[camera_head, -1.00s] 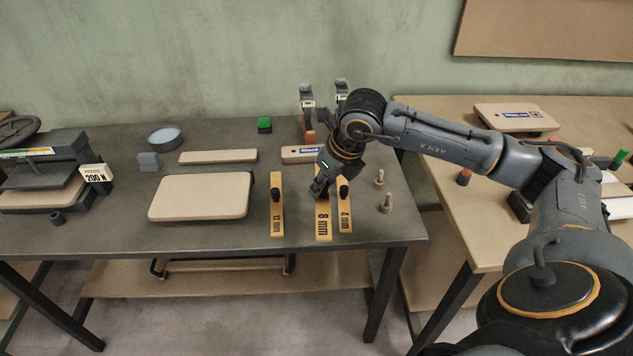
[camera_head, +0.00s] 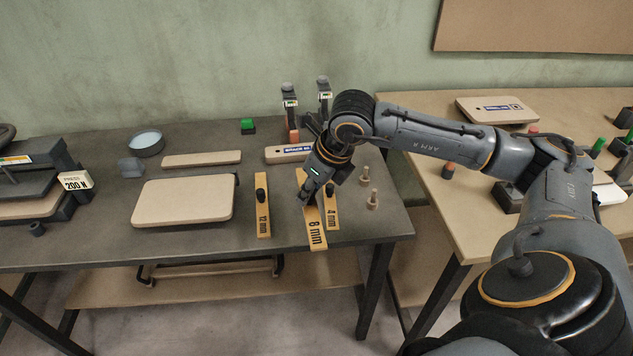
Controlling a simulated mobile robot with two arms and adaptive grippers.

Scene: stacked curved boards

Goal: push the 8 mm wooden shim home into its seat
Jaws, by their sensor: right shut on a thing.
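The 8 mm shim (camera_head: 314,226) is a yellow wooden strip marked "8 mm". My right gripper (camera_head: 306,196) is shut on its upper part, and the fingers hide the grip point. The shim leans slightly, and its near end overlaps the table's front edge in the picture; it looks lifted, but its exact height is unclear. The 4 mm shim (camera_head: 331,212) lies just right of it, partly behind it. The 12 mm shim (camera_head: 263,220) lies to the left, with a dark knob on it. I cannot make out the shim's seat. My left gripper is out of view.
A pale board (camera_head: 184,201) lies left of the shims, with a thin strip (camera_head: 202,160) behind it. A labelled board (camera_head: 283,154) and two upright clamps (camera_head: 290,105) stand behind my gripper. Two wooden pegs (camera_head: 372,200) stand to the right. A press (camera_head: 38,190) stands far left.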

